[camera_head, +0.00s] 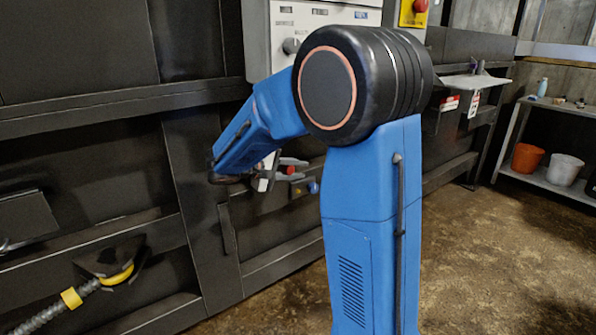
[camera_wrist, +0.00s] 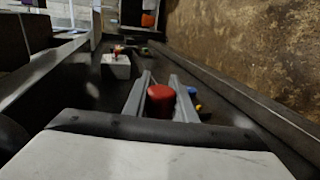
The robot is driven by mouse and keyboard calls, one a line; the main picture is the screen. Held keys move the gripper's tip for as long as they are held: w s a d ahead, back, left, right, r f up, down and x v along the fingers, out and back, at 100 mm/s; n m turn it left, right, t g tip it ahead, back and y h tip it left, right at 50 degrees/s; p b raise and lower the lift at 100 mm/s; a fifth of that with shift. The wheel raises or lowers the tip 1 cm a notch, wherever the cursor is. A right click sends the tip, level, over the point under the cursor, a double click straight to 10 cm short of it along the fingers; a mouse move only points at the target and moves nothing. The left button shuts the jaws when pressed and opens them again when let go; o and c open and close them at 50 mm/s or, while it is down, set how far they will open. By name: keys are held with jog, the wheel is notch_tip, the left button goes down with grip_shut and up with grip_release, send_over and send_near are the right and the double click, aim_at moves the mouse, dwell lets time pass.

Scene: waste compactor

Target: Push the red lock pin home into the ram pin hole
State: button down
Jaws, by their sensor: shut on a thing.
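The red lock pin shows as a round red head (camera_wrist: 160,96) in the wrist view, between the two grey fingers of my gripper (camera_wrist: 161,92). The fingers are shut on it. The pin's shaft and the ram pin hole cannot be made out, so I cannot tell how far in the pin sits. In the head view my gripper (camera_head: 264,174) is at the dark machine front, partly hidden by my arm. Red parts (camera_head: 289,166) show just right of it, but I cannot tell whether one is the pin.
A blue knob (camera_wrist: 192,91) and a yellow part (camera_wrist: 198,106) are close to the right finger. A pale block (camera_wrist: 118,65) with a red part stands beyond. A grey control box (camera_head: 290,30) is above. A yellow-collared hose (camera_head: 72,297) is lower left. Open floor (camera_head: 500,255) lies right.

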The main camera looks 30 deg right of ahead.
jog(key=w, duration=0.8)
jog(key=shift+w+a, duration=0.15)
jog(key=shift+w, duration=0.1)
dwell(4.4)
